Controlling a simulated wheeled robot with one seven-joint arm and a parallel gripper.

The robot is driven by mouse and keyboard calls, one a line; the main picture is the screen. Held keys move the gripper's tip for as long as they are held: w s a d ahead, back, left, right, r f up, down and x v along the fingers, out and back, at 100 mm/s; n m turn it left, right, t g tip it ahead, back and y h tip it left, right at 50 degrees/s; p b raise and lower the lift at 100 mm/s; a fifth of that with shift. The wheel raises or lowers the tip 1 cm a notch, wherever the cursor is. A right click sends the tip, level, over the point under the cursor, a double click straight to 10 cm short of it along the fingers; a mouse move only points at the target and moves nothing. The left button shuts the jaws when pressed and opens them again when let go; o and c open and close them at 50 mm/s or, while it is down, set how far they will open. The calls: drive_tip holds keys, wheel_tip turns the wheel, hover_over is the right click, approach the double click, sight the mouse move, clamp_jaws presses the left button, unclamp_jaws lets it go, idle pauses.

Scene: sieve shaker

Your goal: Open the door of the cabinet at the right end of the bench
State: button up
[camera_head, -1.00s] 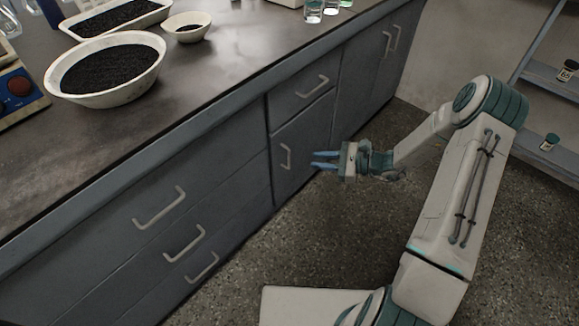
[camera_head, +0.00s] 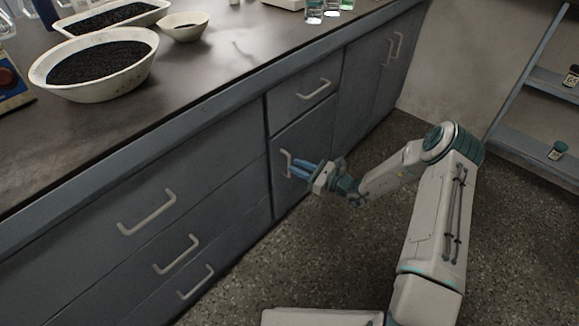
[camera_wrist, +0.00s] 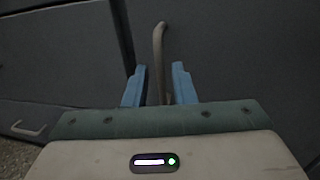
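A grey cabinet door (camera_head: 307,152) with a pale upright bar handle (camera_head: 284,160) sits below a drawer in the bench front. It is shut. My gripper (camera_head: 292,167) is at this handle, blue fingers pointing at the door. In the wrist view the handle (camera_wrist: 158,45) runs upright between the two spread fingers of my gripper (camera_wrist: 158,75), with a gap showing on each side. The handle's lower end is hidden behind the gripper body. Farther right along the bench, a pair of shut doors (camera_head: 378,85) has two upright handles (camera_head: 392,48).
A drawer (camera_head: 300,100) with a handle is above the door. Several wide drawers (camera_head: 100,225) are to the left. Bowls of dark grains (camera_head: 100,65) and glassware (camera_head: 315,12) stand on the benchtop. A shelf rack (camera_head: 530,150) stands at right.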

sight(290, 163)
drive_tip(key=shift+b+x, duration=0.4)
drive_tip(key=shift+x, duration=1.55)
clamp_jaws()
drive_tip(key=shift+s+d, duration=0.1)
